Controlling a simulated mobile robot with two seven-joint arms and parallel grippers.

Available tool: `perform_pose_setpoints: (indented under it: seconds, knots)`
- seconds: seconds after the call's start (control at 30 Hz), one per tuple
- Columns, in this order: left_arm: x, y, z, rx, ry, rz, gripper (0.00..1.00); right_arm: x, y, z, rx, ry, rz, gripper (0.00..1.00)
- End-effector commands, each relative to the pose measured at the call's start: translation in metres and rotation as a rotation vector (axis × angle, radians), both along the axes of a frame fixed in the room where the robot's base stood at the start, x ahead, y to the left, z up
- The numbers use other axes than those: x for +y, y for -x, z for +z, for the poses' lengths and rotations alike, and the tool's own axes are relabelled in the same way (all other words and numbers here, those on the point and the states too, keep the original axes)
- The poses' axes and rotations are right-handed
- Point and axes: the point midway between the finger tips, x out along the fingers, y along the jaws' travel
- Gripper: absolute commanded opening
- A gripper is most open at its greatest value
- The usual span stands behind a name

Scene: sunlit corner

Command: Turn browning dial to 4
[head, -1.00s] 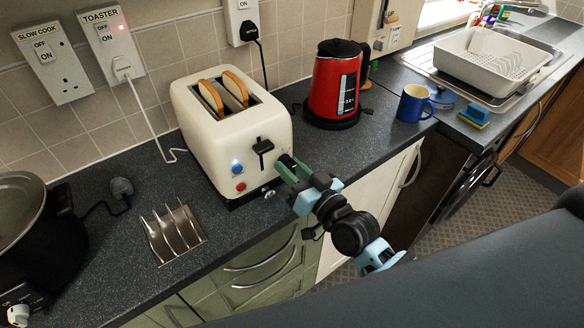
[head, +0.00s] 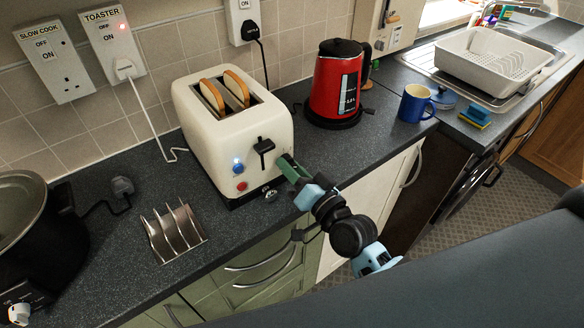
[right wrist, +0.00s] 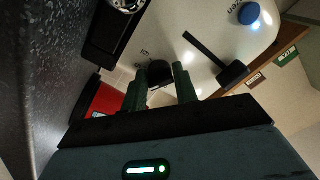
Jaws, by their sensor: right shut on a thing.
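The cream toaster (head: 225,140) stands on the counter with two bread slices (head: 225,92) in its slots. Its front has a black lever (head: 264,146), a blue lit button (head: 238,168) and a red button (head: 241,185). My right gripper (head: 288,166) is at the right side of this front and hides the dial in the head view. In the right wrist view, its green fingers (right wrist: 160,78) are on either side of a dark round dial (right wrist: 160,71) and shut on it. The dial's setting is not readable. My left gripper is not in view.
A silver round piece (head: 271,194) sits low at the toaster front. A red kettle (head: 335,85) and a blue mug (head: 414,103) stand to the right. A metal rack (head: 174,234) and a black slow cooker (head: 35,240) stand to the left.

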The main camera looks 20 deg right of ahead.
Motion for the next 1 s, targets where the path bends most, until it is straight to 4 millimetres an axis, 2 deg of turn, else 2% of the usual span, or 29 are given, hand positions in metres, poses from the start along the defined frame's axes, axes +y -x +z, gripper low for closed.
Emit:
perform_pose_setpoints:
  seconds: [0.2,0.23,0.37,0.73,1.0]
  knots:
    - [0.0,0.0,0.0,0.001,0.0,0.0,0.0,-0.001,0.0,-0.002,0.002,0.002,-0.002,0.06]
    - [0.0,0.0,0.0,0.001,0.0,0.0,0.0,-0.001,0.0,-0.002,0.002,0.002,-0.002,0.32]
    - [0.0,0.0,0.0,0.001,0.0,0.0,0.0,-0.001,0.0,-0.001,0.002,0.002,-0.002,0.48]
    - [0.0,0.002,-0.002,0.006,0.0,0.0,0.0,-0.002,0.005,-0.003,0.004,0.002,0.0,0.49]
    - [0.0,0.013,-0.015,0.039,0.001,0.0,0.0,-0.017,0.042,-0.009,0.009,0.003,-0.001,0.49]
